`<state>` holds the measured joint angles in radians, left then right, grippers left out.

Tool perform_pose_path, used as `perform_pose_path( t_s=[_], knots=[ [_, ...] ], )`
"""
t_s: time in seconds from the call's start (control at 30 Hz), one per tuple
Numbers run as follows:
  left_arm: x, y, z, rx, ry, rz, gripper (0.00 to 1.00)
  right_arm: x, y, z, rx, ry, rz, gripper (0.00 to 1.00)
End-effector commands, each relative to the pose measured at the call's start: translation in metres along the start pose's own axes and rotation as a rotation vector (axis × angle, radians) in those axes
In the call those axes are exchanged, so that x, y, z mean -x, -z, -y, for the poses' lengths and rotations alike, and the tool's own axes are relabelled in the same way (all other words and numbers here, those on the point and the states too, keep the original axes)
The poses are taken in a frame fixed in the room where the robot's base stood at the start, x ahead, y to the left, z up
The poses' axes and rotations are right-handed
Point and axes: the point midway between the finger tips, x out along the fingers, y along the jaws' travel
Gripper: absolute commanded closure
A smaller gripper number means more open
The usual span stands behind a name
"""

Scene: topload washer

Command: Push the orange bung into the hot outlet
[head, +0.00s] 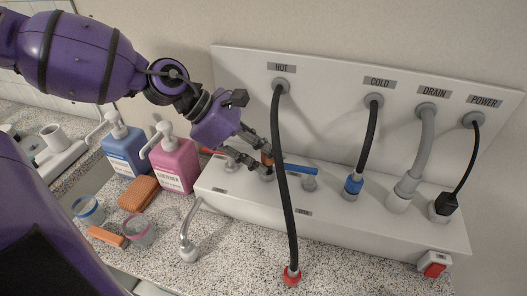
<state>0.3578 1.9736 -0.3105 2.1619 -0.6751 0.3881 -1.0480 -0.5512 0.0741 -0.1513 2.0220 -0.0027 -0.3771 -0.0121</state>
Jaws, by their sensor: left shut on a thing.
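My left gripper (262,161) reaches in from the upper left and is shut on the orange bung (267,158), a small orange piece mostly hidden between the fingers. The bung is over a grey outlet (266,176) on the white box, left of the blue tap lever. This looks like the hot outlet, but the fingers partly hide it. I cannot tell whether the bung touches it or sits in it. The black hot hose (280,170) hangs from the HOT fitting just right of the gripper, its red end (291,277) low over the counter. My right gripper is not in view.
The white box (330,212) carries a blue lever (301,170) and the COLD, DRAIN and POWER lines. A pink bottle (175,165), blue bottle (124,150), orange sponge (138,194), small cups and a curved metal spout (188,235) stand left. The speckled counter is clear at front centre.

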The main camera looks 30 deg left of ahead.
Motion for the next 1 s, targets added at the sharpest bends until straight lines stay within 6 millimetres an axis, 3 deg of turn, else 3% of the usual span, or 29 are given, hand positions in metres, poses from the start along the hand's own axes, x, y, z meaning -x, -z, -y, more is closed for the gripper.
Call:
perform_pose_path(
  t_s=[1.0],
  knots=[
    [0.0020, 0.0005, 0.0013, 0.000, -0.001, 0.000, 0.97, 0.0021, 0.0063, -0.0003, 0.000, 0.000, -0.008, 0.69]
  ],
)
